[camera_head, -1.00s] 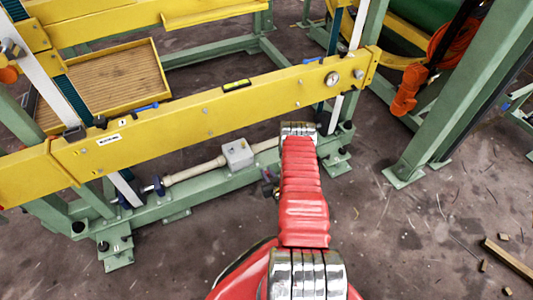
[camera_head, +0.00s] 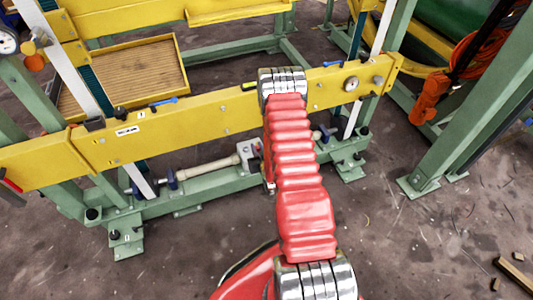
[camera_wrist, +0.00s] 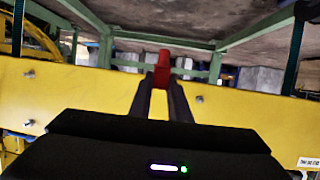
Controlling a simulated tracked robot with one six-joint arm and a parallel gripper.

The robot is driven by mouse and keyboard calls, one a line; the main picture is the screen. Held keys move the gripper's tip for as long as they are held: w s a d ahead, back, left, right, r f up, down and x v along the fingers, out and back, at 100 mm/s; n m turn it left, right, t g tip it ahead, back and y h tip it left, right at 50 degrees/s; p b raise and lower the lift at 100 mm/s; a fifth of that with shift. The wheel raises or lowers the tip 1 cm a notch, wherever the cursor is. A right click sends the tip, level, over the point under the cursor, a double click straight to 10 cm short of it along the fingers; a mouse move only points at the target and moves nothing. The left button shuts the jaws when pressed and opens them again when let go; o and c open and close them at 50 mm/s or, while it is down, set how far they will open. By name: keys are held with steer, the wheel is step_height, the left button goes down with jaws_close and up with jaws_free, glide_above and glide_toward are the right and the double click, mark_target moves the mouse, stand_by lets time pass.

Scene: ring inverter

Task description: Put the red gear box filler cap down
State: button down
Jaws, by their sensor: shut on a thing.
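In the wrist view my gripper (camera_wrist: 160,84) is shut on the red gear box filler cap (camera_wrist: 163,62). The cap shows as a small red piece between and beyond the two dark fingertips. Behind it are a yellow beam (camera_wrist: 85,100) and green frame bars; I cannot tell how far the cap is from them. In the head view my red arm reaches out over the yellow beam (camera_head: 190,128), and its far joint hides the gripper and the cap.
A yellow tray with a brown ribbed bottom (camera_head: 140,75) lies behind the beam at the left. A grey box (camera_head: 248,152) sits on the lower green rail (camera_head: 205,185). Orange cable (camera_head: 480,55) hangs at the right. Open floor (camera_head: 420,240) lies at the lower right.

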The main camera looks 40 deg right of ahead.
steer(key=w+a+r+n+y, duration=0.1)
steer(key=a+r+n+y, duration=0.1)
steer(key=a+r, duration=1.2)
steer(key=w+a+r+n+y, duration=0.1)
steer(key=w+a+r+y, duration=0.1)
steer(key=a+r, duration=1.2)
step_height(320, 180, up, 6)
steer(key=shift+w+r+n+t+y, duration=0.25)
steer(key=shift+w+n+t+y, duration=0.05)
steer(key=shift+n+t+y, duration=0.1)
steer(key=shift+d, duration=0.1)
